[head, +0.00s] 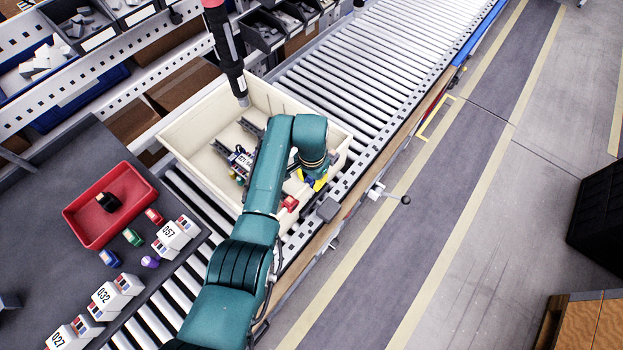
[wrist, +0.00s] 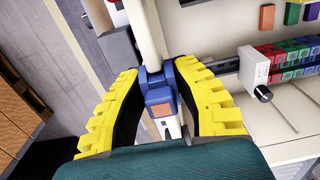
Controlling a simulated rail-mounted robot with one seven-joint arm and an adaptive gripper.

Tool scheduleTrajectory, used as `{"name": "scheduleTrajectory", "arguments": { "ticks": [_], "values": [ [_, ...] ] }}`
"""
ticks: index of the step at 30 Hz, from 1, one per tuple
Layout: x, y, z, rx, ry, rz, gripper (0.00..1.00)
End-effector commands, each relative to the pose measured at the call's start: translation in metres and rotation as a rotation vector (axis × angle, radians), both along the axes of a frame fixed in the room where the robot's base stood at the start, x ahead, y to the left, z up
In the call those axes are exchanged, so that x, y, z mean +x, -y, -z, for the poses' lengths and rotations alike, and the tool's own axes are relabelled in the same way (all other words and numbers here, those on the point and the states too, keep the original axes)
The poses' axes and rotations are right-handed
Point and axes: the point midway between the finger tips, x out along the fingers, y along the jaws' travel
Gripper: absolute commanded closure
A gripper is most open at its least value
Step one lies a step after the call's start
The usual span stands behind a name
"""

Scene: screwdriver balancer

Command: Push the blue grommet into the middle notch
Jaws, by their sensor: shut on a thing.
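My gripper (wrist: 158,72) has yellow ribbed fingers and is shut on a blue piece (wrist: 158,84), which I take for the blue grommet. An orange face and a pale part show just below it. In the head view my gripper (head: 314,184) is at the right side of the cream bin, partly hidden by my arm. A red piece (head: 290,203) shows close by. A device with rows of coloured blocks (wrist: 290,62) lies to the right in the wrist view. I cannot make out the middle notch.
The cream bin (head: 190,125) stands on the roller conveyor (head: 360,60). A dark tool (head: 238,85) hangs over its far side. A red tray (head: 75,215), a small blue piece (head: 108,258) and numbered white boxes (head: 112,292) are on the grey table at left.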

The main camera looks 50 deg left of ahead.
Motion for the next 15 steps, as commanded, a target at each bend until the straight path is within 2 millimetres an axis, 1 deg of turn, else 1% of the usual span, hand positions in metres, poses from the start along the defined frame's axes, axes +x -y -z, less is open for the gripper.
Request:
{"name": "scheduleTrajectory", "arguments": {
  "ticks": [7, 8, 15],
  "values": [
    [-0.0015, 0.0009, 0.0065, -0.002, -0.004, 0.000, 0.99],
    [-0.0014, 0.0009, 0.0061, -0.002, -0.004, 0.000, 1.00],
    [-0.0012, 0.0008, 0.0051, -0.002, -0.004, 0.000, 1.00]
  ]
}}
